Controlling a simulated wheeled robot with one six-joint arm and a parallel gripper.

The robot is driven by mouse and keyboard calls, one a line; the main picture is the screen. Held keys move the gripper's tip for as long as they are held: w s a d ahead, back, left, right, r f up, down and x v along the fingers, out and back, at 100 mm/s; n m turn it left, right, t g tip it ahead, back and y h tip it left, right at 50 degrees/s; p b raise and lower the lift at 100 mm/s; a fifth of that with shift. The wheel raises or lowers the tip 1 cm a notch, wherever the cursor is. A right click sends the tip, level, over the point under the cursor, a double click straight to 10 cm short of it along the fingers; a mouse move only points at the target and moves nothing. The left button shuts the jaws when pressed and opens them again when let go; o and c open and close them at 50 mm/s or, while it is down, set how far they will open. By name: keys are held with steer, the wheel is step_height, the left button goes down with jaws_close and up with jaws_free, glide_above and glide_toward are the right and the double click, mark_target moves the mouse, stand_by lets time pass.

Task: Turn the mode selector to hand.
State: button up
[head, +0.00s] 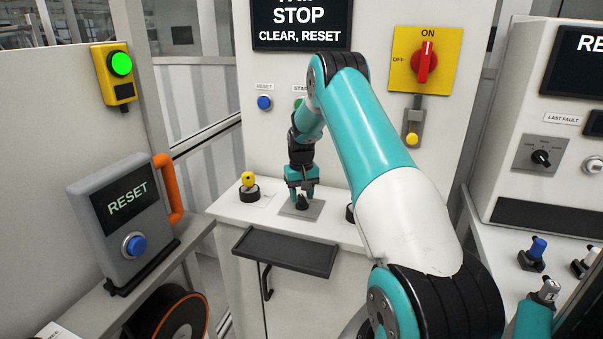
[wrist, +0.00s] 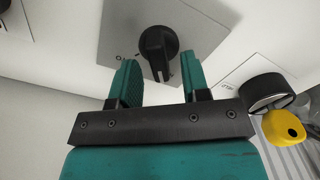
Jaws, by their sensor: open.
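A black rotary knob (wrist: 157,45) sits on a square grey plate (wrist: 195,25) with small marks that I cannot read clearly. In the head view the plate (head: 314,211) lies on the console's ledge, with the knob (head: 302,203) mostly under my gripper. My gripper (head: 302,193) points down over it. In the wrist view my gripper (wrist: 159,68) is open, its two teal fingers on either side of the knob's near end. Gaps show beside the knob, so it is not clamped. Another black selector (head: 541,157) is on the right cabinet's panel.
A yellow-topped control (head: 248,184) stands left of the plate; it also shows in the wrist view (wrist: 288,128). A dark tray (head: 285,252) juts out in front. A red switch (head: 425,63) is on the wall panel. A grey reset box (head: 125,217) stands at left.

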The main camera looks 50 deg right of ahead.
mark_target(302, 196)
step_height(302, 196, up, 16)
steer(key=b, duration=0.2)
steer(key=shift+r, duration=0.2)
stand_by(0.3)
